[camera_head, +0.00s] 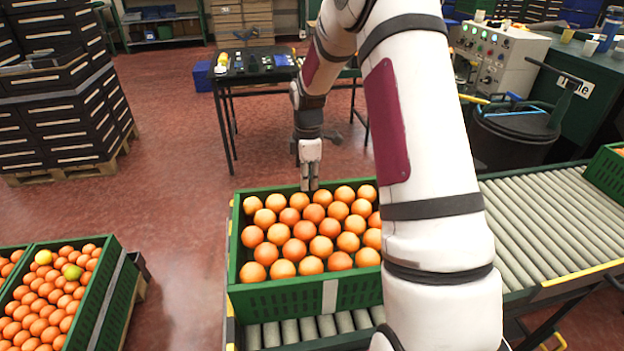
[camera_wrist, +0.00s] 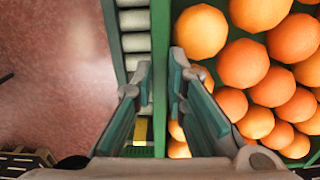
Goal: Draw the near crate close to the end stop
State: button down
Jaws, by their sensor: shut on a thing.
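The near crate (camera_head: 300,297) is green and full of oranges, and sits on the roller conveyor in the head view. My gripper (camera_head: 310,184) reaches down to the crate's far wall. In the wrist view the crate wall (camera_wrist: 160,60) runs between the two fingers of my gripper (camera_wrist: 160,85), one finger outside and one on the orange side. The gripper is shut on this wall. My arm covers the crate's right side. I cannot clearly make out the end stop.
The roller conveyor (camera_head: 555,215) runs off to the right, where another green crate (camera_head: 606,172) stands. Bare rollers (camera_head: 310,328) show in front of the near crate. Crates of oranges (camera_head: 100,300) stand at the lower left. A black table (camera_head: 255,75) stands behind.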

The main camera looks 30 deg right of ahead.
jog(key=shift+w, duration=0.3)
jog(key=c, duration=1.5)
grip_release()
jog(key=shift+r, duration=6.05)
